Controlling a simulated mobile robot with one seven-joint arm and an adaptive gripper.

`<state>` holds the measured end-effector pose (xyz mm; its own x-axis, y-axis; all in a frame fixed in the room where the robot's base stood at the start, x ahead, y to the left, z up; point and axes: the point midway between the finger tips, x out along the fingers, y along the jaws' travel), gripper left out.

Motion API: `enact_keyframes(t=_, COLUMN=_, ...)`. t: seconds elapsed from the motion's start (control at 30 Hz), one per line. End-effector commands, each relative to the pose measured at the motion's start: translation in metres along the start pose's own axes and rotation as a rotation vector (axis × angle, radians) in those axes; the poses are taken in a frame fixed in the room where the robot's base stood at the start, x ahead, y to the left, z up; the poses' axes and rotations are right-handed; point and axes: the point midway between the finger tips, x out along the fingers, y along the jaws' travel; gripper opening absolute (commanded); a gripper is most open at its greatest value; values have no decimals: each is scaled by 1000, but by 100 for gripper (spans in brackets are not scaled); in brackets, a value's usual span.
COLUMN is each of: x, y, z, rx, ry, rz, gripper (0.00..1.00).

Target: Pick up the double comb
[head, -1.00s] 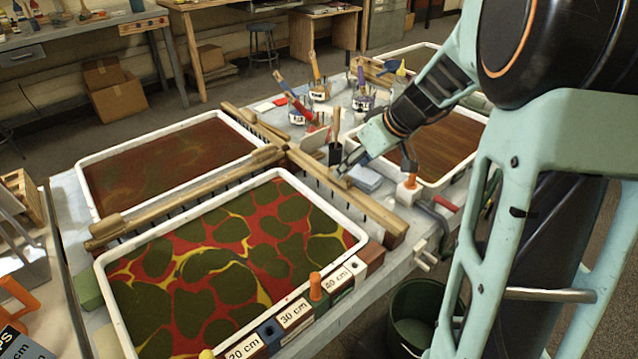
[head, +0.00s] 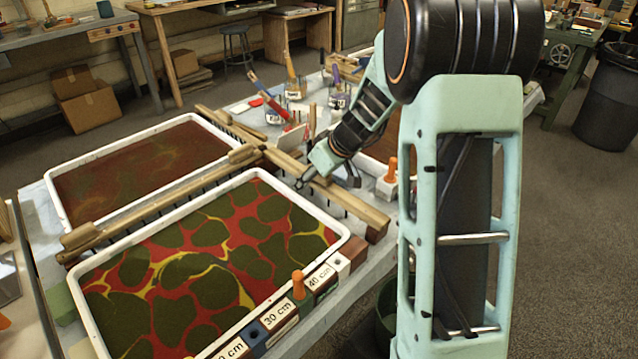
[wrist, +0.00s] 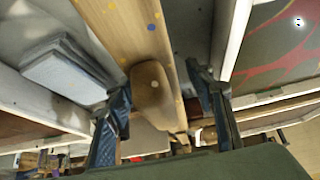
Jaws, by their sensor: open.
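A long wooden comb, which I take for the double comb (head: 360,207), lies between the trays with dark teeth along its underside; its near end points right. Whether it is one piece with the bar running farther back is hard to tell. My gripper (head: 304,180) is low over its middle in the head view. In the wrist view my gripper (wrist: 157,80) is open, one finger on each side of the wooden comb (wrist: 122,30). A rounded wooden grip (wrist: 152,95) on the bar shows between the fingers. Contact is not clear.
A second long wooden comb (head: 150,205) lies between the brown tray (head: 58,200) and the red-green marbled tray (head: 345,232). A block with an orange peg (head: 390,170) stands right of my gripper. Jars of brushes (head: 296,90) stand behind. A blue-grey stack (wrist: 65,70) lies beside the bar.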

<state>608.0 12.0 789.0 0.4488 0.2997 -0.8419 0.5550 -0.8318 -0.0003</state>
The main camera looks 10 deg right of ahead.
Motion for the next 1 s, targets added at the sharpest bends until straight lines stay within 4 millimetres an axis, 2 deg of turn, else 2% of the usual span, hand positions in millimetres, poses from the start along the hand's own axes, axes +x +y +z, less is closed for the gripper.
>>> enact_keyframes(t=0.2, x=0, y=0, z=0, rx=0, ry=0, rz=0, gripper=47)
enact_keyframes(t=0.57, x=0, y=0, z=0, rx=0, ry=0, rz=0, gripper=8)
enact_keyframes(t=0.83, x=-4, y=0, z=-3, rx=-1, ry=2, rz=1, gripper=8)
enact_keyframes(t=1.0, x=-27, y=0, z=-18, rx=-4, ry=3, rz=2, gripper=8)
